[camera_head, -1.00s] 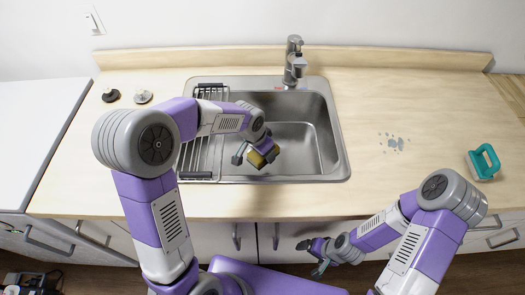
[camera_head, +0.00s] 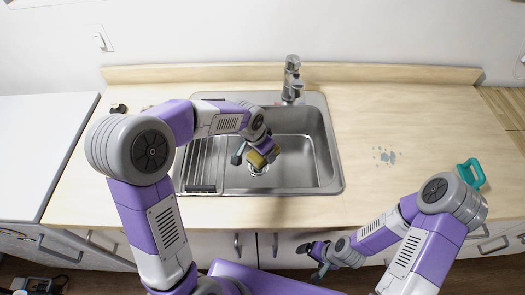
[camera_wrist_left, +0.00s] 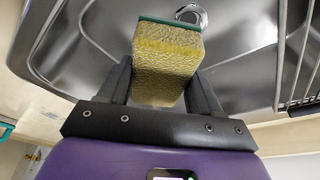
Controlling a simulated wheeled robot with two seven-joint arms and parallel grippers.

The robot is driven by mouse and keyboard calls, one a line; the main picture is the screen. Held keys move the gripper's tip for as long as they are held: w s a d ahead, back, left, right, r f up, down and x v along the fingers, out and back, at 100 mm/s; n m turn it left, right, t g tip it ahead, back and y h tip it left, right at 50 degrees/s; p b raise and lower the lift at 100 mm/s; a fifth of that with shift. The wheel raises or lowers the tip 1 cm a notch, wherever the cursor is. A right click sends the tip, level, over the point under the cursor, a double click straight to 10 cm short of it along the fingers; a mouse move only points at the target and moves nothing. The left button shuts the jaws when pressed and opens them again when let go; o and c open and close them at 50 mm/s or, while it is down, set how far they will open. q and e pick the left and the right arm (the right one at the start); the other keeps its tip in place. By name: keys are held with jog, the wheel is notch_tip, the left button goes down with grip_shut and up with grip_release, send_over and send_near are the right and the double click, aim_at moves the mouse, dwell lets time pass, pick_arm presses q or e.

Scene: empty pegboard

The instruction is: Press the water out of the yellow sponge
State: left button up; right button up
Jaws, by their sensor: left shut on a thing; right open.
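The yellow sponge (camera_head: 257,159) has a green layer on one side, clear in the left wrist view (camera_wrist_left: 165,62). My left gripper (camera_wrist_left: 162,85) is shut on it, one finger on each side, and holds it over the sink basin (camera_head: 305,165). In the head view my left gripper (camera_head: 256,155) partly covers the sponge. Whether water drips from it cannot be told. My right gripper (camera_head: 318,260) is open and empty, low in front of the counter.
A faucet (camera_head: 291,78) stands behind the sink. A drying rack (camera_head: 202,165) covers the sink's left part. Blue-grey spots (camera_head: 384,155) mark the counter at right, near a teal-handled tool (camera_head: 472,174). A drain (camera_wrist_left: 191,16) shows in the basin.

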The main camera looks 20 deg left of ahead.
pick_arm(q)
jog(key=shift+r+p, duration=2.45)
jog(key=shift+r, duration=1)
